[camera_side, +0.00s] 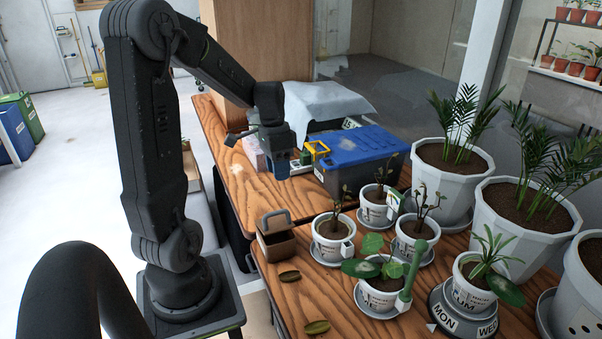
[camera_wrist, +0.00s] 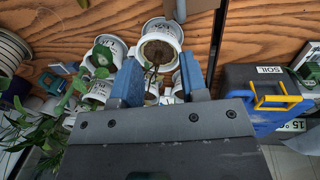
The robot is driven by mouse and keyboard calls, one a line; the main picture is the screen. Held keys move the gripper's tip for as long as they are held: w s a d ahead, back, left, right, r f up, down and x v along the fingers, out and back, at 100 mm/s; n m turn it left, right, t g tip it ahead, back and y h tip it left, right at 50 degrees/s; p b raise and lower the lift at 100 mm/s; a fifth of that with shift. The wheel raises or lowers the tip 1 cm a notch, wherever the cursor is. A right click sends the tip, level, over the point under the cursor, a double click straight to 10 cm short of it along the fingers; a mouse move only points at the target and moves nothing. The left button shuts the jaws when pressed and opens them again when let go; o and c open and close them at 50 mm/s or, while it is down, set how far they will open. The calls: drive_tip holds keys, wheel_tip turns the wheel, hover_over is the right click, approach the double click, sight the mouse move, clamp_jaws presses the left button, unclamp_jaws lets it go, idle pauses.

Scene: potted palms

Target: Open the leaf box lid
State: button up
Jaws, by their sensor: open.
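A small brown box (camera_side: 276,240) stands at the left edge of the near table in the side view.
A dark bin with a blue lid (camera_side: 357,145) and yellow latch stands right of my gripper; its label reads SOIL in the wrist view (camera_wrist: 269,70). Several potted plants (camera_side: 333,238) crowd the near table. Two leaves (camera_side: 289,276) (camera_side: 317,327) lie near its front-left edge.

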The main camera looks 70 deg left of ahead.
drive_tip(key=d+r+t+y, duration=0.1)
drive_tip(key=d+r, duration=0.2)
drive_tip(key=d, duration=0.4)
drive_tip(key=d+r+t+y, duration=0.1)
drive_tip(key=d+r, duration=0.3)
drive_tip(key=d, duration=0.3)
drive_tip(key=shift+s+d+t, duration=0.3)
drive_tip(key=shift+d, duration=0.05)
